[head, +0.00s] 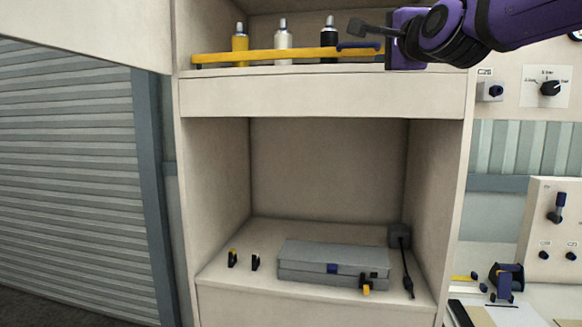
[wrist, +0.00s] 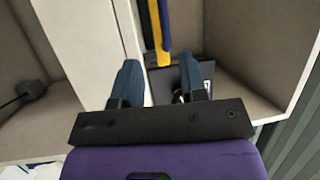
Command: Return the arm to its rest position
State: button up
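My gripper (head: 342,46) is at the top right in the head view, in front of the upper shelf beside the black bottle (head: 329,41). The purple arm reaches in from the right edge. In the wrist view my gripper (wrist: 160,62) has its two blue fingers spread apart. Nothing is clearly held between them. A yellow bar, a blue strip and a dark labelled object (wrist: 175,82) show beyond the fingers. How far they are from the fingers I cannot tell.
A yellow rail (head: 275,56) crosses the upper shelf before a yellow bottle (head: 240,42) and a white bottle (head: 283,42). Below, a grey case (head: 310,262) lies in the open bay. A switch panel (head: 545,88) is on the right. A grey shutter (head: 70,170) is on the left.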

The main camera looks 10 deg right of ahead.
jog(key=s+d+f+n+g+h, duration=0.1)
jog(key=s+d+f+n+g, duration=0.1)
jog(key=s+f+n+g, duration=0.5)
jog(key=s+d+f+n+g, duration=0.3)
jog(key=s+f+n+g, duration=0.4)
jog(key=s+f, duration=1.2)
notch_tip(320, 180, down, 6)
jog(key=shift+d+f+n+h, duration=0.25)
jog(key=shift+n+h, duration=0.15)
jog(key=shift+n, duration=0.6)
